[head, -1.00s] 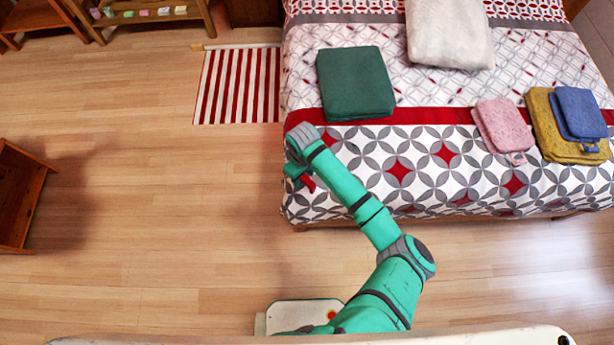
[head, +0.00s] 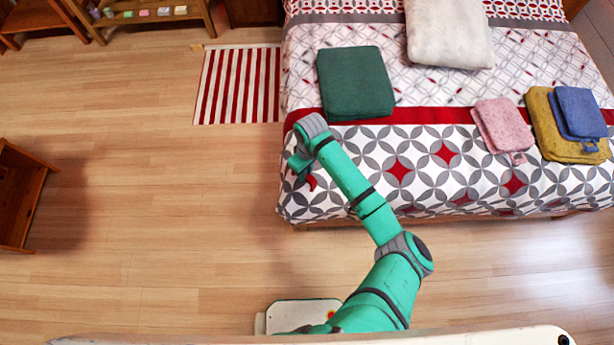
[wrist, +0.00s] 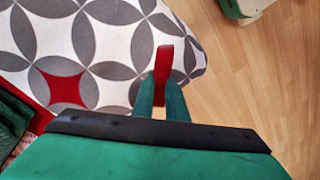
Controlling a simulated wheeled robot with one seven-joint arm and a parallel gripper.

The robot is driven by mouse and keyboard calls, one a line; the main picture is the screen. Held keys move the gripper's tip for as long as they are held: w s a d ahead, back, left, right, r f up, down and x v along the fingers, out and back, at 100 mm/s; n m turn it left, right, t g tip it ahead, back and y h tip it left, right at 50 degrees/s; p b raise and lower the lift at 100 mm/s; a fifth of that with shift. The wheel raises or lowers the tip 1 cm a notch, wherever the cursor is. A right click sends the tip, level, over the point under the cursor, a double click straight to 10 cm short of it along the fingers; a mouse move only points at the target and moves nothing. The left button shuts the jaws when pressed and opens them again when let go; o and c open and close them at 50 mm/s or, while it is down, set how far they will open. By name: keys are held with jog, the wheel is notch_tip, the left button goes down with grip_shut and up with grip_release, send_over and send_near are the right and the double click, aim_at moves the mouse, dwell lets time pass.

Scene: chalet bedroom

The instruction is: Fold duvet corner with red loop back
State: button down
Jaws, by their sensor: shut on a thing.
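The duvet (head: 400,205) has a white, grey and red circle pattern and covers the foot of the bed. Its near left corner is beside my gripper (head: 305,176). The red loop (head: 311,184) shows at the fingers, partly hidden by my arm in the head view. In the wrist view, my gripper (wrist: 160,98) is shut on the red loop (wrist: 163,62), which stands between the two green fingers. The duvet corner (wrist: 190,65) lies right behind the loop, with wooden floor beyond its edge.
A dark green folded cloth (head: 355,82) lies on the bed above my gripper. A pink cloth (head: 503,125), a mustard cloth (head: 545,130) and a blue cloth (head: 580,112) lie to the right. A white pillow (head: 448,35) is farther back.

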jog(key=shift+w+d+r, duration=0.1)
jog(key=shift+d+r, duration=0.15)
jog(key=shift+r, duration=0.05)
jog(key=shift+w+d+r+g+y, duration=0.6)
jog(key=shift+w+r+g+y, duration=0.1)
jog(key=shift+w, duration=0.15)
jog(key=shift+d, duration=0.3)
jog(key=shift+w+d+r+g+y, duration=0.45)
jog(key=shift+w+d+g+y, duration=0.1)
jog(key=shift+w+g+y, duration=0.1)
jog(key=shift+w+d+r+g+y, duration=0.2)
jog(key=shift+w+d+g+y, duration=0.35)
jog(key=shift+w+d, duration=0.2)
